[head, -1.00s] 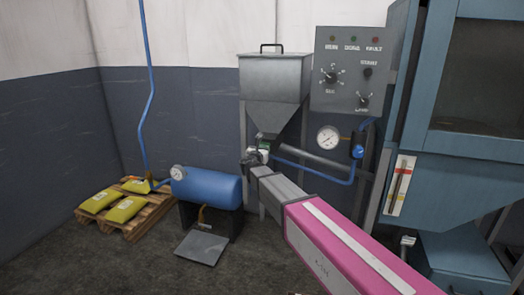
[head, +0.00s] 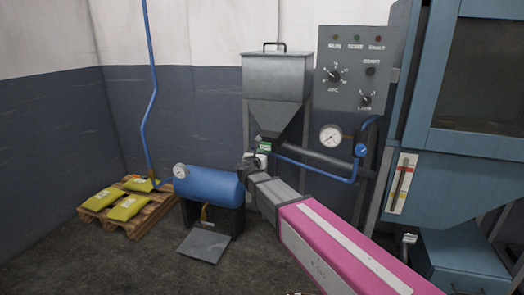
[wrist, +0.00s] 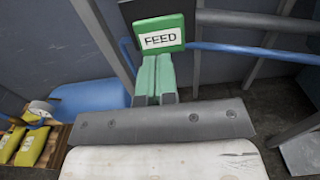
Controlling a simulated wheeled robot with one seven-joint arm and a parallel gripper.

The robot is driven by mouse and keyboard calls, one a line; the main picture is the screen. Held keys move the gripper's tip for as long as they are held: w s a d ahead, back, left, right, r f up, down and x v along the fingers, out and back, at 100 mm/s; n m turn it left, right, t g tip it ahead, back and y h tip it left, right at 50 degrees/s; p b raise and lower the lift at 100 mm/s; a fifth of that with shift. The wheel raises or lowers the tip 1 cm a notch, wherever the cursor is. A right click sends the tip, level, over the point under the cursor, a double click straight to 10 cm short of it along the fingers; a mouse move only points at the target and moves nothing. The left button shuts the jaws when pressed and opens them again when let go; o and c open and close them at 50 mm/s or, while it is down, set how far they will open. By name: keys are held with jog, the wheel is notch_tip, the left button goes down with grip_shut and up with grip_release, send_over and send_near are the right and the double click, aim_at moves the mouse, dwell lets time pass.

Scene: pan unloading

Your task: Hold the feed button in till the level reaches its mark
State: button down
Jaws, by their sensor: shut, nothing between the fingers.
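The green feed button (wrist: 150,22), with a white FEED label, is at the top of the wrist view. It also shows in the head view (head: 264,146), small, under the grey hopper. My gripper (wrist: 155,57) is shut and empty, its two green fingers side by side. The fingertips end at the lower edge of the button face; I cannot tell whether they touch it or whether it is pressed in. The level gauge (head: 401,184) is a narrow tube on a white plate on the blue machine at right. Its level and mark are too small to read surely.
A grey control panel (head: 352,75) with knobs and lamps hangs right of the hopper (head: 277,80). A pressure dial (head: 331,136) and blue pipe run below it. A blue tank (head: 209,187) and a pallet with yellow bags (head: 126,208) stand at left.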

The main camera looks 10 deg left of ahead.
jog(key=s, duration=0.7)
jog(key=shift+a, duration=0.3)
jog(key=d+f+m+g+h, duration=0.2)
jog(key=d+f+m+g, duration=0.2)
jog(key=d+f+m, duration=0.65)
jog(key=d+f+m+g+h, duration=0.3)
jog(key=d+m+g, duration=0.25)
jog(key=d, duration=1.05)
jog(key=s+d+f+m+g+y, duration=0.3)
jog(key=s+d+f+m+g, duration=0.1)
jog(key=s+d+m, duration=0.3)
jog(key=s+d+f+m+g+y, duration=0.3)
jog(key=s+d+f+m, duration=0.4)
jog(key=d+m, duration=0.3)
jog(key=shift+s+d+f+m+g+y, duration=0.2)
jog(key=shift+s+d+m+g+y, duration=0.1)
jog(key=shift+m+g, duration=0.6)
jog(key=shift+a, duration=0.15)
